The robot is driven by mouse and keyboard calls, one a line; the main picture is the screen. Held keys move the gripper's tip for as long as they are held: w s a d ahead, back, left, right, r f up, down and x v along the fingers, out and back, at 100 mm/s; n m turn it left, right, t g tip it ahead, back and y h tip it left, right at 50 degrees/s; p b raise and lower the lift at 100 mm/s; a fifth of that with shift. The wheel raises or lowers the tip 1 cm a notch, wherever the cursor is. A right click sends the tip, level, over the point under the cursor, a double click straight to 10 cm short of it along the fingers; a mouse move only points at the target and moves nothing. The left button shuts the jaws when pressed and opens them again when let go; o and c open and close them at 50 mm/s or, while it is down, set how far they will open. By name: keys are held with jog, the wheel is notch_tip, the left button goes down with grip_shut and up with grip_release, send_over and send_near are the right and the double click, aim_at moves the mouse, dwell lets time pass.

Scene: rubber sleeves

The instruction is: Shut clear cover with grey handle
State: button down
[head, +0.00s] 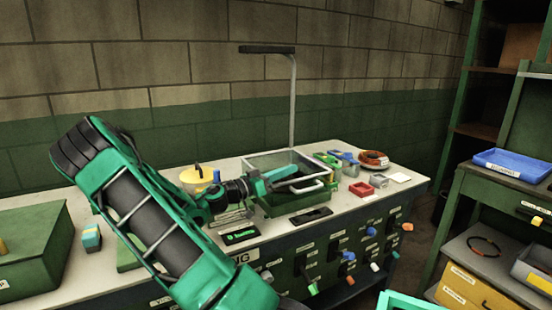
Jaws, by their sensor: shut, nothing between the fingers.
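The clear cover (262,158) has a pale grey rim and sits at the top of a dark green box (285,206) on the workbench. Its grey handle (309,188) is a bar at the front right of the rim. I cannot tell for certain how far the cover stands open. My gripper (290,171) is shut and empty. In the picture its teal fingers overlap the cover's frame, to the left of and behind the handle. Contact cannot be made out. My arm hides the area left of the box.
A lamp post (293,100) rises behind the box. Coloured blocks, a red tray (361,189) and a cable coil (374,158) lie to the right. A black tray (311,216) lies in front.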

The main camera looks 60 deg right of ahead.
jog(key=shift+s+a+f, duration=0.1)
jog(key=shift+a+f, duration=0.15)
jog(key=shift+f, duration=0.4)
jog(key=shift+s+a+f, duration=0.1)
jog(key=shift+a+f, duration=0.1)
jog(key=shift+f, duration=0.4)
jog(key=shift+r, duration=0.1)
jog(key=w+a+r, duration=0.2)
jog(key=w+a, duration=0.3)
jog(key=a, duration=0.2)
jog(key=shift+a, duration=0.35)
